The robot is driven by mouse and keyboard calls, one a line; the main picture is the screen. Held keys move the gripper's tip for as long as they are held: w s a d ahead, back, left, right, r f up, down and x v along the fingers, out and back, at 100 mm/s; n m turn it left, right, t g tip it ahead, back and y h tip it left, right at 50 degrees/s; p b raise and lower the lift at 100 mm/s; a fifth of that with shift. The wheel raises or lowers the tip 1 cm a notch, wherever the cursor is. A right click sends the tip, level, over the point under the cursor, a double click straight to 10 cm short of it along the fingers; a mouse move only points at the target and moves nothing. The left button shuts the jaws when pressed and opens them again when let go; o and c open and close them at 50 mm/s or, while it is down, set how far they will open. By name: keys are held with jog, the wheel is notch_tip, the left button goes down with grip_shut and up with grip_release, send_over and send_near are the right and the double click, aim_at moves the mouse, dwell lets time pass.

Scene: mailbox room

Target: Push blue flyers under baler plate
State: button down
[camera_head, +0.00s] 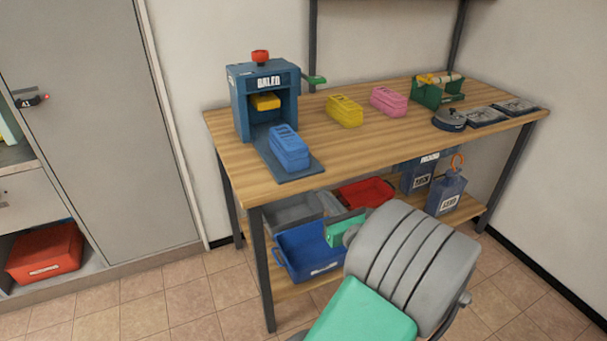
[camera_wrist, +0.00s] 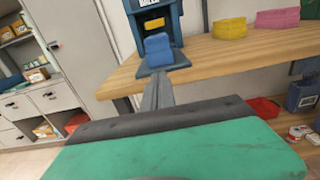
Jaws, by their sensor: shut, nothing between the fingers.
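The blue flyers (camera_head: 288,150) are a banded bundle on the baler's flat blue tray (camera_head: 300,174), in front of its opening and not under the plate. The baler (camera_head: 240,105) is a blue frame with a red knob on top and a green handle at its right. Its yellow plate (camera_head: 265,101) is raised inside the opening. In the wrist view the flyers (camera_wrist: 158,48) stand straight beyond my gripper (camera_wrist: 158,84), whose grey fingers are shut and empty, pointing at the bundle. They appear apart from it. In the head view my fingers are mostly hidden behind my wrist.
Yellow flyers (camera_head: 345,111) and pink flyers (camera_head: 388,101) lie right of the baler. Blue (camera_head: 310,250) and red (camera_head: 365,193) bins sit on the shelf below. The table front edge lies between my arm and the baler.

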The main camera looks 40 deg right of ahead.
aim_at(298, 164)
jog(key=x, duration=1.3)
jog(key=shift+w, duration=0.45)
jog(key=shift+w+r, duration=0.1)
jog(key=p+x, duration=0.1)
jog(key=x, duration=0.2)
jog(key=shift+w+d, duration=0.1)
jog(key=shift+w, duration=0.1)
